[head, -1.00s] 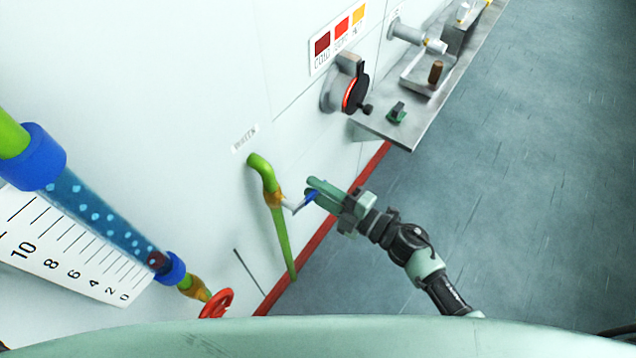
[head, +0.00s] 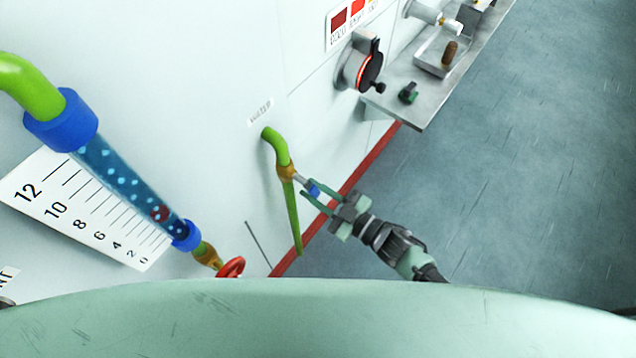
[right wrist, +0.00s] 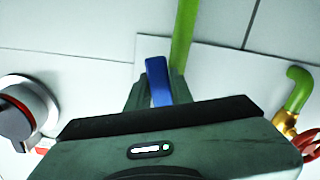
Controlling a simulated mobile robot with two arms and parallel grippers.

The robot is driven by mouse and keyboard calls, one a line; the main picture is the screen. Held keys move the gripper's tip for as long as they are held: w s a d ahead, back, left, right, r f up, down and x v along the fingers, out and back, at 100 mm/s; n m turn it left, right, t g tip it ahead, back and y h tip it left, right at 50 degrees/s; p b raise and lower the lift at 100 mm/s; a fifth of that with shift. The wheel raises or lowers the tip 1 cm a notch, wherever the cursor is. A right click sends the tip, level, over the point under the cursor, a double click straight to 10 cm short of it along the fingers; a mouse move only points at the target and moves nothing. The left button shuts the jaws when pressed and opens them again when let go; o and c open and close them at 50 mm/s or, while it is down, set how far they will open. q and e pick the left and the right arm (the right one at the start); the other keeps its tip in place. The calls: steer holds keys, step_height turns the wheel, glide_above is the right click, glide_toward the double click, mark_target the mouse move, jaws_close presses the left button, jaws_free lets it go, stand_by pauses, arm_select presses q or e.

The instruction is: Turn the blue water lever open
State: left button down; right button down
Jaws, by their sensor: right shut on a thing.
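The blue water lever (head: 313,189) sticks out from a brass valve (head: 286,172) on the green pipe (head: 292,215) below the WATER label. My right gripper (head: 312,193) has its two fingers on either side of the lever's blue end and is shut on it. In the right wrist view the blue lever (right wrist: 158,82) stands between the fingertips of my right gripper (right wrist: 160,90), with the green pipe (right wrist: 184,35) just behind. The valve body is hidden in the right wrist view. My left gripper is not in view.
A flow tube (head: 130,180) with a scale and a red handwheel (head: 231,267) are at the left. A round dial (head: 366,70) is on the wall above. A metal shelf (head: 425,100) juts out at the upper right. The floor at the right is clear.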

steer(key=shift+s+a+f+m+p, duration=0.15)
steer(key=shift+s+a+m, duration=0.3)
steer(key=shift+m, duration=0.4)
steer(key=shift+s+a+f+m+p, duration=0.2)
steer(key=shift+s+m, duration=0.35)
steer(key=shift+m, duration=0.3)
steer(key=c, duration=1.2)
jaws_free()
steer(key=shift+c, duration=0.2)
steer(key=shift+r, duration=0.1)
steer(key=b+v, duration=0.2)
steer(key=v, duration=0.5)
steer(key=shift+s+d, duration=0.25)
steer(key=shift+d, duration=0.05)
